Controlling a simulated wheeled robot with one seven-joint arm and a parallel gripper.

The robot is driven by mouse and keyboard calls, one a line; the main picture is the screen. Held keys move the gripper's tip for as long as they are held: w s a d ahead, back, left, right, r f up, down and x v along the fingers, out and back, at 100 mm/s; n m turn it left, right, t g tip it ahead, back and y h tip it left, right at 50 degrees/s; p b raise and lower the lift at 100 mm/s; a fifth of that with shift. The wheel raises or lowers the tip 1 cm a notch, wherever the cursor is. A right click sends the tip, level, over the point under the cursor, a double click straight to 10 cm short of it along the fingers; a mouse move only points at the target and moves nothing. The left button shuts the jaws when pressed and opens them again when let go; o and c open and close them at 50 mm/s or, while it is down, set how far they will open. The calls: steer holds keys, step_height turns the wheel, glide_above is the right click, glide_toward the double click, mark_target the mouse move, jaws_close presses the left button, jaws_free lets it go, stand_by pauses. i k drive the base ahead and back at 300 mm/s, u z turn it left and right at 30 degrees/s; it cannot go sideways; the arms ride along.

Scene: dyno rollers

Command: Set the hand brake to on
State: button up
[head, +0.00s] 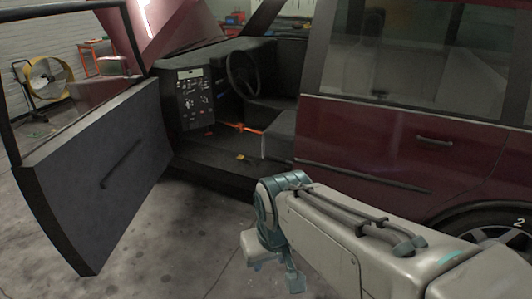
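A dark red car (370,130) stands with its near door open, so the cabin shows. A thin orange-red lever (241,127) lies low and almost level in the cabin, below the steering wheel and beside the seat. It looks like the hand brake, but it is too small to tell its setting. My gripper (268,268) hangs outside the car over the floor, in front of the sill and well apart from the lever. It points down, and its fingers are not clear enough to tell open from shut.
The open door (100,170) stands out to the left. The dark steering wheel (243,75), dashboard panel (193,94) and seat (281,136) bound the cabin opening. A small yellow-orange item (243,157) lies near the sill. A yellow fan (47,78) stands far left. Floor between door and arm is clear.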

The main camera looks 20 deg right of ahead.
mark_target(278, 160)
steer(key=u, duration=0.25)
steer(key=i, duration=3.15)
steer(key=z, duration=1.65)
steer(key=i, duration=1)
steer(key=z, duration=0.7)
